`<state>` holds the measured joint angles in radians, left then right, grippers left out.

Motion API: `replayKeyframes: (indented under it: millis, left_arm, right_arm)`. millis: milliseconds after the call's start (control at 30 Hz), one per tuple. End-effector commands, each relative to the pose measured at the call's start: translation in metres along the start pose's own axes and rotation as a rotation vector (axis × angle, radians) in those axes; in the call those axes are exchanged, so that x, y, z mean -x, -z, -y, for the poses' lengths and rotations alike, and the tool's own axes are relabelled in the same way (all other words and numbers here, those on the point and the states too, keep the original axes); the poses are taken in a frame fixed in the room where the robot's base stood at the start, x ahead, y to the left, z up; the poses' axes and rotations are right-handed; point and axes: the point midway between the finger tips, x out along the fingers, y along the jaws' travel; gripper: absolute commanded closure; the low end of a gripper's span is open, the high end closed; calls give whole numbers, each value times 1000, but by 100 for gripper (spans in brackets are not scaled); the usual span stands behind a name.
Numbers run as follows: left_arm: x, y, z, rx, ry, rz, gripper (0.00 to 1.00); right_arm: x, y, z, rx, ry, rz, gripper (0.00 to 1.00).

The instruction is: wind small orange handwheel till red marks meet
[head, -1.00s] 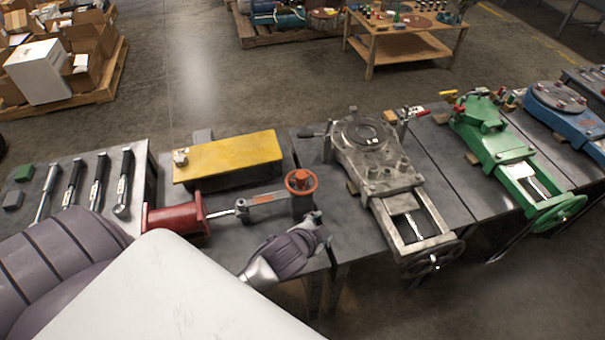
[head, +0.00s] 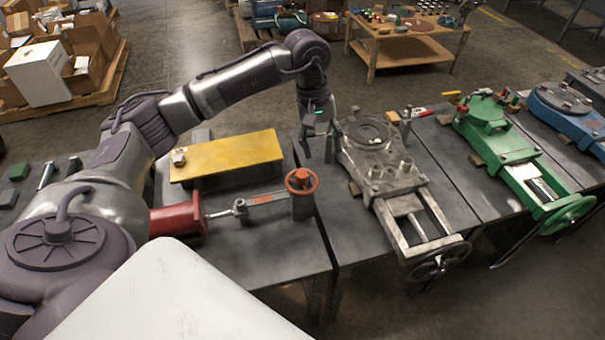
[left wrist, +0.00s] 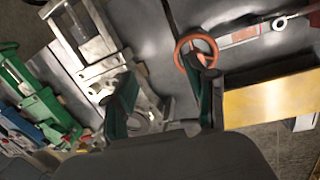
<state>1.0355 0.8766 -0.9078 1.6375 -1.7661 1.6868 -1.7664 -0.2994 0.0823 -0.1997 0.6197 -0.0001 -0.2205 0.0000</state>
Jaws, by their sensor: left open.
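The small orange handwheel (head: 301,180) stands upright on a grey post at the right end of a grey bar (head: 268,198), which runs to a red cylinder (head: 178,215). An orange-red patch shows on the bar, but I cannot tell how any red marks line up. The handwheel also shows in the left wrist view (left wrist: 178,52), behind and above one finger. My left gripper (head: 319,152) points down beyond the handwheel, apart from it, between the yellow block and the grey vise. It is open and empty in the left wrist view (left wrist: 166,95). My right gripper is out of view.
A yellow block (head: 228,156) lies behind the bar. A grey metal vise (head: 385,180) stands to the right, then a green one (head: 500,145) and a blue one (head: 565,103). The bench top in front of the bar is clear.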

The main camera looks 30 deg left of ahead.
Motion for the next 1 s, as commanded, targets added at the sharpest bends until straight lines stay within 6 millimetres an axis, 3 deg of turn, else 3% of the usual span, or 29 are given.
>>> replayKeyframes:
  millis: [100, 267, 800, 1000]
  left_arm:
    - [20, 24, 29, -31, 120, -82, 43]
    - [18, 31, 40, -38, 161, -99, 43]
    - [-85, 39, 54, -37, 156, -94, 43]
    - [-106, 42, 57, -37, 155, -96, 43]
  right_arm:
    - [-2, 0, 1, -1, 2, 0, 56]
    - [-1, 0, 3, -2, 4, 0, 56]
    - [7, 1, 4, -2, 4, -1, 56]
    - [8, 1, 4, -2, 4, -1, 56]
